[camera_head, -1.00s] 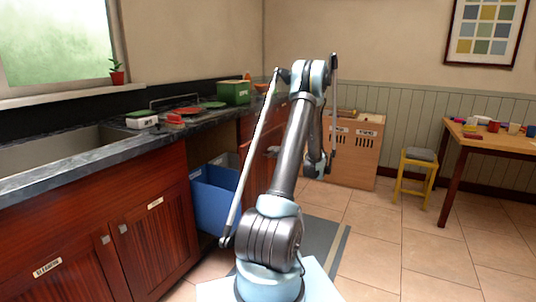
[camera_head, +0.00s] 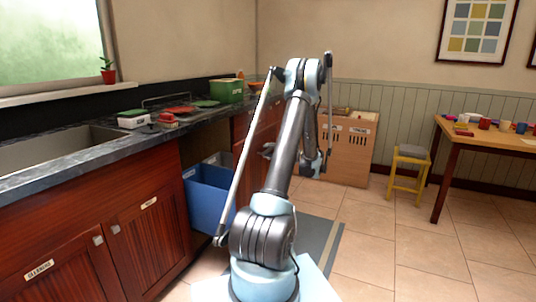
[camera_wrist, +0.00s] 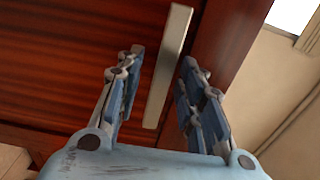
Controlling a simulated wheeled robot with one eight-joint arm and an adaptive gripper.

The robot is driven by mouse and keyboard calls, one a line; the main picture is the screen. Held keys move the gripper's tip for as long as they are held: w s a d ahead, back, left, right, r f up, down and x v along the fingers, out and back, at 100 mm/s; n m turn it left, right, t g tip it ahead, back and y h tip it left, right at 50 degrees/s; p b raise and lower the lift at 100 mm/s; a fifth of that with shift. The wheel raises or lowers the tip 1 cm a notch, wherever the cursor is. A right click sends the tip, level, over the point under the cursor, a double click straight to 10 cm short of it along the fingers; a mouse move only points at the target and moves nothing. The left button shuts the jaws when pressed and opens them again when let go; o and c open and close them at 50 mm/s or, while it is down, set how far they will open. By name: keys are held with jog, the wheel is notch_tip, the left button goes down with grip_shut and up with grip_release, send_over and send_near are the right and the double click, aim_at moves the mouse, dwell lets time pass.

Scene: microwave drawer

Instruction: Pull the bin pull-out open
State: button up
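The bin pull-out shows in the head view as a blue bin (camera_head: 208,198) standing out from the dark red-brown base cabinet under the counter. A greyer bin (camera_head: 217,159) shows behind it. My arm hides part of the pull-out. In the wrist view, a pale metal bar handle (camera_wrist: 167,70) runs up a dark red wooden front (camera_wrist: 70,60). My gripper (camera_wrist: 163,58) is open, with one finger on each side of the handle. A gap shows at the left finger; the right finger is close to the bar, and contact cannot be told.
A counter with a sink (camera_head: 60,148) runs along the left. A wooden box unit (camera_head: 347,150), a yellow stool (camera_head: 408,175) and a table (camera_head: 490,140) stand to the right. Tiled floor (camera_head: 385,235) is clear right of my arm.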

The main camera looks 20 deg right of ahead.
jog(key=v, duration=1.1)
